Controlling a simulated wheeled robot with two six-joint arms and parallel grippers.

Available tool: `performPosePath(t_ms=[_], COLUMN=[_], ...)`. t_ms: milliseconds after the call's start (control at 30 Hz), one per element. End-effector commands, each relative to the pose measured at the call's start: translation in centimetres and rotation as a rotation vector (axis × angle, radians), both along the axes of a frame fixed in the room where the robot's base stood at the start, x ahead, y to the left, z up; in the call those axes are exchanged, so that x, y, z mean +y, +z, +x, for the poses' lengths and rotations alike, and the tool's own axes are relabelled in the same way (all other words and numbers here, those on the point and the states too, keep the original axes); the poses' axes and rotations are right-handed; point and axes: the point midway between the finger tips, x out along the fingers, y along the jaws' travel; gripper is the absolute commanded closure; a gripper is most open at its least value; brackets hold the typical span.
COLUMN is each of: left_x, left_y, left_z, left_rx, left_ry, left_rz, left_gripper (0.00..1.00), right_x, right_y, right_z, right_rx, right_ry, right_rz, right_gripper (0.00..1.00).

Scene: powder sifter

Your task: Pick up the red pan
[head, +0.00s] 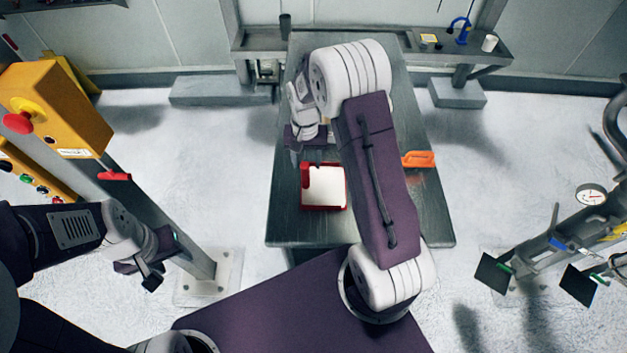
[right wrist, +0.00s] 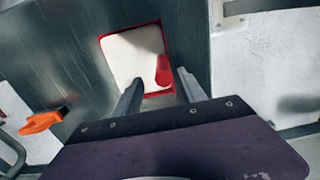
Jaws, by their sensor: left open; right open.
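The red pan (head: 324,208) is a shallow square with a red rim and white contents, lying on the dark metal table. In the right wrist view, a red rounded piece (right wrist: 163,70) stands at one side of the pan, by the fingers. My right gripper (right wrist: 158,79) is open and empty, its fingers pointing at the pan's near side; I cannot tell the height gap. In the head view my right gripper (head: 308,150) is just beyond the pan, partly hidden by my arm. My left gripper (head: 148,278) is open and empty at the left, off the table.
The metal table (head: 290,225) is otherwise clear near the pan. An orange object (head: 418,159) sits at its right edge. A yellow control box (head: 55,105) on a post stands at the left. Pipes with a gauge (head: 591,196) stand at the right. A back bench holds a white cup (head: 490,43).

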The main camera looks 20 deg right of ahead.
Motion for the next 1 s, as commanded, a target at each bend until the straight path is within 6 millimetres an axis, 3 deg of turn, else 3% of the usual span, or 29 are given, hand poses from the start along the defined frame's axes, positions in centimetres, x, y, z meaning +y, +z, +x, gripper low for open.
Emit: performPosePath(t_ms=[200, 333, 500, 700, 733, 900, 1000], left_x=[0.0, 0.0, 0.0, 0.0, 0.0, 0.0, 0.0], left_y=[0.5, 1.8, 2.0, 1.9, 1.9, 1.9, 1.9], left_z=[0.0, 0.0, 0.0, 0.0, 0.0, 0.0, 0.0], left_rx=[0.000, 0.000, 0.000, 0.000, 0.000, 0.000, 0.000], left_ry=[0.001, 0.000, 0.000, 0.000, 0.000, 0.000, 0.000], left_rz=[0.000, 0.000, 0.000, 0.000, 0.000, 0.000, 0.000], left_gripper=[0.52, 0.52, 0.52, 0.52, 0.52, 0.52, 0.52], right_x=[0.1, 0.2, 0.2, 0.2, 0.2, 0.2, 0.2], right_y=[-1.0, -3.2, -5.6, -5.9, -5.9, -5.9, -5.8], right_z=[0.0, -0.1, 0.0, 0.1, 0.1, 0.1, 0.1], right_rx=[0.001, 0.005, 0.001, -0.002, -0.002, -0.002, -0.001], right_ry=[0.001, 0.001, 0.001, 0.001, 0.001, 0.001, 0.001], right_rz=[0.000, 0.000, 0.000, 0.000, 0.000, 0.000, 0.000], right_gripper=[0.52, 0.52, 0.52, 0.52, 0.54, 1.00, 1.00])
